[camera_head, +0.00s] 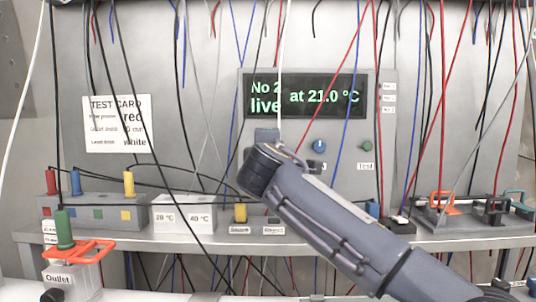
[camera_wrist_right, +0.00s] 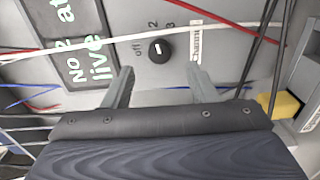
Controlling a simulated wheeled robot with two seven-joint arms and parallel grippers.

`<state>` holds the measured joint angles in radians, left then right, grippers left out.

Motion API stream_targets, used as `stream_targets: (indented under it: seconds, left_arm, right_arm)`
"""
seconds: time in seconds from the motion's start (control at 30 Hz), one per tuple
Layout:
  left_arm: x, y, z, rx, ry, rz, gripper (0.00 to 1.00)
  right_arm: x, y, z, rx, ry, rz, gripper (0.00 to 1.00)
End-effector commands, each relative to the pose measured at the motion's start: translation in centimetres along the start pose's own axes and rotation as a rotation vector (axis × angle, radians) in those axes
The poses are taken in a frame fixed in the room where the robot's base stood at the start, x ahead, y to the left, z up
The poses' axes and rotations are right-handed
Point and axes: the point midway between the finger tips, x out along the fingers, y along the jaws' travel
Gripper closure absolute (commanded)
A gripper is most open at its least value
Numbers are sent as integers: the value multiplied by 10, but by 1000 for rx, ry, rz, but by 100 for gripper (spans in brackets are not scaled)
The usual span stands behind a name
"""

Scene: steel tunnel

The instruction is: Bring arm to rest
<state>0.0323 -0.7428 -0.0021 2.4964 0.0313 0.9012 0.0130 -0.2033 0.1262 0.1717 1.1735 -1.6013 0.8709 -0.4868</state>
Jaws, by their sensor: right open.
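My right arm (camera_head: 345,225) reaches in from the lower right in the head view. Its gripper (camera_head: 267,134) is up in front of the grey instrument box, just under the lit display. In the right wrist view the two fingers of the right gripper (camera_wrist_right: 161,74) stand apart with nothing between them. A dark rotary knob (camera_wrist_right: 161,49), marked off, 2 and 3, lies just beyond the fingertips. I cannot tell whether the fingers touch the panel. My left gripper is in neither view.
The display (camera_head: 305,96) reads "No 2 live at 21.0 °C". A shelf (camera_head: 470,242) holds a socket block (camera_head: 95,212), white temperature blocks (camera_head: 183,214), a yellow plug (camera_head: 240,212) and an orange-handled clamp (camera_head: 441,200). Loose wires hang all around the arm. An outlet jar (camera_head: 85,278) stands front left.

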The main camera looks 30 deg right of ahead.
Motion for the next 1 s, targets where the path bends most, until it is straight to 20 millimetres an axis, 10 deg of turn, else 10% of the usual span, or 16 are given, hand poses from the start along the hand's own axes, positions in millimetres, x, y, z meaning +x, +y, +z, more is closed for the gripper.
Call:
stream_targets:
  seconds: [0.77, 1.0]
  left_arm:
    - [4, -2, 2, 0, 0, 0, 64]
    - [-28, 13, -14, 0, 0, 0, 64]
  right_arm:
    - [-25, 1, 0, 0, 0, -1, 48]
    - [-25, 40, -1, 1, 0, -1, 48]
